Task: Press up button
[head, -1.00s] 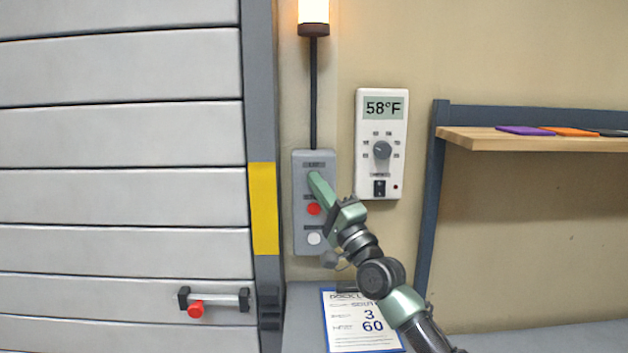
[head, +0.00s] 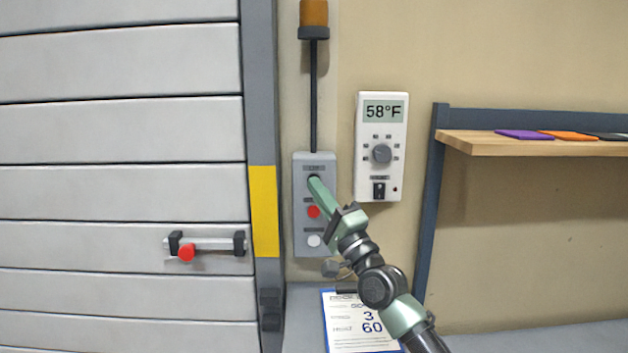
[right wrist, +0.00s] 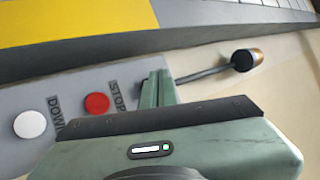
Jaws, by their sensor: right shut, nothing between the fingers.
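A grey control box (head: 301,235) is on the wall, with a red stop button (head: 313,211) in the middle and a white down button (head: 314,240) at the bottom. Both buttons also show in the right wrist view. My right gripper (head: 314,183) is shut and empty, its fingertips at the top button position of the box. The up button is hidden behind the fingertips, so I cannot see how far it is pressed. The slatted door (head: 120,130) is at the left, with a handle (head: 210,244) and red knob. My left gripper is out of view.
A lamp (head: 314,14) on a black rod stands above the box, its amber cover unlit. A white thermostat (head: 380,147) reading 58°F is to the right. A wooden shelf (head: 540,146) sticks out further right. A paper sheet (head: 345,335) lies below.

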